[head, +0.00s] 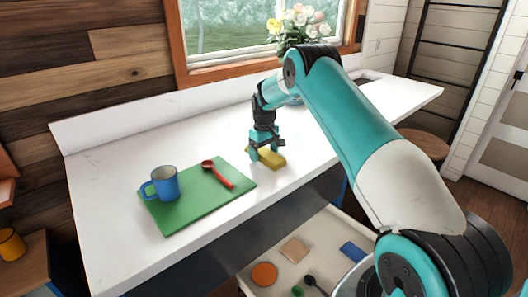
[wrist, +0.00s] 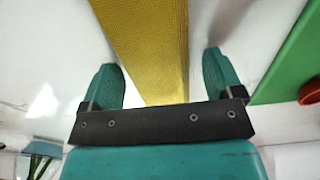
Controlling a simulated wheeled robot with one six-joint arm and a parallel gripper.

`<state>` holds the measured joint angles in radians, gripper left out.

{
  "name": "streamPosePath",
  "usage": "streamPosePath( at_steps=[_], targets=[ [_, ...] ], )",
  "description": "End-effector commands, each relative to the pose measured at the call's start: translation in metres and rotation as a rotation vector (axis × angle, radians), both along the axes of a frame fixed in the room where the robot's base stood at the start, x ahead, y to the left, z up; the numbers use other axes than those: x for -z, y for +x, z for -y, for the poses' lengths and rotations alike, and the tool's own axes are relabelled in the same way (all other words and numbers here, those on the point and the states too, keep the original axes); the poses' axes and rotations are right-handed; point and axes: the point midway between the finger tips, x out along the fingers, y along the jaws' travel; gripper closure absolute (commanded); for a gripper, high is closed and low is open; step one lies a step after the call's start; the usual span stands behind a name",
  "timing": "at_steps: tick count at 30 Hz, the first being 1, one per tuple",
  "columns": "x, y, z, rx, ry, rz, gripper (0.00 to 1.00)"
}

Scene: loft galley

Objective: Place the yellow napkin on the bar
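The yellow napkin (head: 271,158) lies on the white counter (head: 105,205), to the right of the green board. In the wrist view, the napkin (wrist: 150,45) is a long woven yellow strip running between my fingers. My gripper (head: 264,152) points down at the napkin in the head view. In the wrist view, my gripper (wrist: 161,75) is open, with one teal finger on each side of the napkin and a gap to both. Part of the napkin is hidden by my gripper. I cannot tell which surface is called the bar.
The green board (head: 195,213) holds a blue mug (head: 166,184) and a red spoon (head: 219,174). A flower bouquet (head: 300,24) stands by the window behind my arm. Below the counter front, an open drawer (head: 330,240) holds several small items. The counter's near left is bare.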

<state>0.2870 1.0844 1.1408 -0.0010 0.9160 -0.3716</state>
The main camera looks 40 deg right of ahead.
Motion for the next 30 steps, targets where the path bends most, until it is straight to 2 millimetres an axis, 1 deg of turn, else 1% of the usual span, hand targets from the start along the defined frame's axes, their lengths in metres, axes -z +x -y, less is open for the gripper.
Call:
streamPosePath(
  at_steps=[4, 8, 11, 18, 21, 25, 30],
  targets=[
    [-0.001, 0.0, 0.0, 0.0, 0.0, 0.0, 0.14],
    [-0.008, 0.001, 0.0, 0.0, -0.001, 0.002, 0.14],
    [-0.023, 0.001, 0.0, 0.0, -0.002, 0.004, 0.14],
    [-0.077, 0.001, 0.0, 0.0, -0.002, 0.005, 0.14],
    [-0.097, 0.001, 0.0, 0.0, -0.002, 0.005, 0.14],
    [-0.114, 0.0, 0.0, 0.0, -0.001, 0.002, 0.14],
    [-0.124, 0.0, -0.001, -0.001, 0.0, 0.001, 0.14]
  ],
)
